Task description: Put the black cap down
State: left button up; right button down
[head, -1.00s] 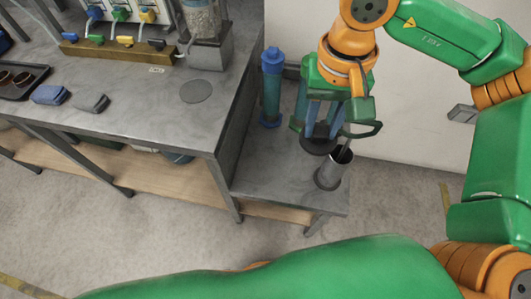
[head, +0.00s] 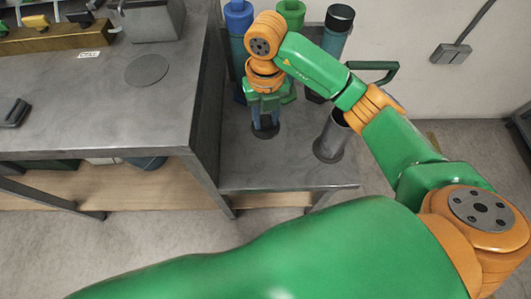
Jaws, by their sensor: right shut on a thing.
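My right gripper (head: 264,120) points down over the low grey side table (head: 290,174), shut on the black cap (head: 265,132). The cap is a dark round disc below the fingers, at or just above the tabletop; I cannot tell whether it touches. The upper part of the cap is partly hidden by the fingers. An open metal canister (head: 331,142) with a dark base stands to the right of the cap, apart from it. My left gripper is out of view.
A blue-capped canister (head: 238,18), a green-capped one (head: 290,14) and a black-capped one (head: 338,25) stand behind my right arm. A higher grey workbench (head: 110,115) borders the side table on the left. The side table's front is clear.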

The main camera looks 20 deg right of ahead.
jog(key=f+m, duration=0.2)
jog(key=shift+s+f, duration=0.2)
jog(key=shift+f, duration=0.15)
jog(key=shift+m, duration=0.3)
notch_tip(320, 180, down, 9)
jog(key=shift+w+f+b, duration=0.1)
jog(key=shift+b, duration=0.4)
jog(key=c, duration=0.5)
grip_release()
jog(key=shift+f, duration=0.1)
jog(key=shift+c, duration=0.2)
notch_tip(320, 180, up, 12)
jog(key=shift+r+p, duration=0.25)
jog(key=shift+p, duration=0.55)
